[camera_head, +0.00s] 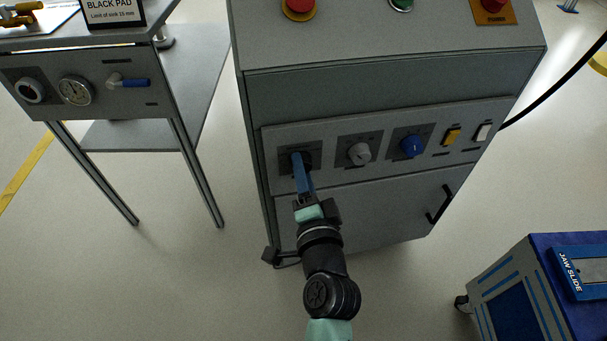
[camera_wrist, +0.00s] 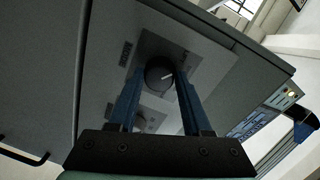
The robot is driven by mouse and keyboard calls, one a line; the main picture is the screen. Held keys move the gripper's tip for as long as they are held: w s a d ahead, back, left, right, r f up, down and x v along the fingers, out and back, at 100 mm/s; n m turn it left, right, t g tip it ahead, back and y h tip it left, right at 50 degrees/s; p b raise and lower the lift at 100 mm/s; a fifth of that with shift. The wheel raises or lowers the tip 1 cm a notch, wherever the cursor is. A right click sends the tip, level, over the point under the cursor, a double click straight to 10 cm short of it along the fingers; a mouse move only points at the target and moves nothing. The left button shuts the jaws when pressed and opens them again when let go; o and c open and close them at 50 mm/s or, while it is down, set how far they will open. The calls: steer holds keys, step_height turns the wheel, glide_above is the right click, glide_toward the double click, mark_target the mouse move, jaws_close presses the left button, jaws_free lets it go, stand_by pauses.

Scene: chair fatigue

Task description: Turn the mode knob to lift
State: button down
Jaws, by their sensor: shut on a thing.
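A dark round knob (camera_wrist: 158,72) with a white pointer line sits on a grey plate in the wrist view. The pointer slants to the upper right in that picture. In the head view it is the leftmost of the three knobs on the cabinet's front panel, mostly hidden by my fingers. My gripper (camera_head: 301,160) reaches up to the panel, its blue fingers shut on this knob, one on each side. In the wrist view the gripper (camera_wrist: 160,84) frames the knob.
Right of the held knob are a grey knob (camera_head: 360,153), a blue knob (camera_head: 412,146), a yellow switch (camera_head: 452,136) and a white switch (camera_head: 482,132). A door handle (camera_head: 440,204) sticks out below. A bench (camera_head: 120,82) stands left, a blue cart (camera_head: 540,280) lower right.

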steer(key=shift+f+n, duration=0.1)
steer(key=shift+n, duration=0.5)
steer(key=shift+c, duration=1.7)
jaws_free()
steer(key=s+d+r, duration=0.1)
steer(key=s+d, duration=0.1)
steer(key=s, duration=1)
steer(key=shift+s, duration=0.4)
steer(key=shift+d+r, duration=0.1)
